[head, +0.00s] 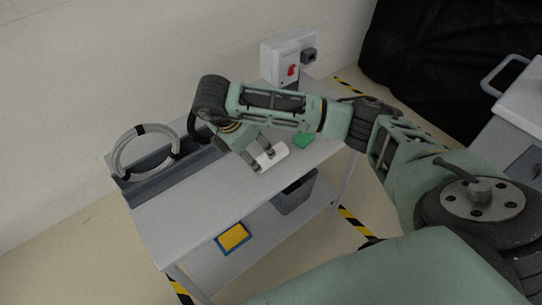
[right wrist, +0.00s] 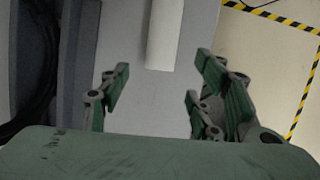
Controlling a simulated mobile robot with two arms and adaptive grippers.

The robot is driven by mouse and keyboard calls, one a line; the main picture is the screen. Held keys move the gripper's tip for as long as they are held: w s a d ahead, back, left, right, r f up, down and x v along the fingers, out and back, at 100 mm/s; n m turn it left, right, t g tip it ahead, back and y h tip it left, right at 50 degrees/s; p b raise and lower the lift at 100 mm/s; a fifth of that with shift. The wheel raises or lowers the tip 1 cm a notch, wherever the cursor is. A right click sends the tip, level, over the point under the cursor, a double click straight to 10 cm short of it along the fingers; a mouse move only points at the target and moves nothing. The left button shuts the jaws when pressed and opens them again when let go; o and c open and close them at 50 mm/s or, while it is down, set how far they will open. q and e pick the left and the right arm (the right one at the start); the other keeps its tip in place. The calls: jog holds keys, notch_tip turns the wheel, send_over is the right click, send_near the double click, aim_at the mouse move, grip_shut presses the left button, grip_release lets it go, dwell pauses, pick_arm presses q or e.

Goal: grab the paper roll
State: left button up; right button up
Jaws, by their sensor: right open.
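The paper roll (head: 275,156) is a white cylinder lying on the top of the grey cart (head: 190,200). In the right wrist view the roll (right wrist: 164,36) shows at the top middle, cut off by the frame edge. My right gripper (head: 260,160) hangs over the cart top, with its fingers at the roll in the head view. In the right wrist view the right gripper (right wrist: 160,82) is open, with nothing between its fingers. The roll's near end lies just beyond the fingertips, in line with the gap. My left gripper is not in view.
A grey ring-shaped item (head: 146,146) stands at the cart's left, by a dark grey rail. A box with a red switch (head: 290,69) is behind. A yellow item (head: 233,237) and dark bin (head: 296,194) are below.

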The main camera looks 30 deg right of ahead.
aim_at(264, 157)
jog(key=shift+h, duration=0.3)
jog(key=p+x, duration=0.1)
jog(key=x, duration=0.1)
jog(key=d+x, duration=0.1)
jog(key=x, duration=0.1)
jog(key=p+x, duration=0.1)
jog(key=x, duration=0.2)
jog(key=shift+d+r+p, duration=0.2)
jog(key=shift+r+p, duration=0.15)
jog(key=shift+d+f, duration=0.1)
jog(key=shift+f, duration=0.35)
jog(key=c, duration=1.4)
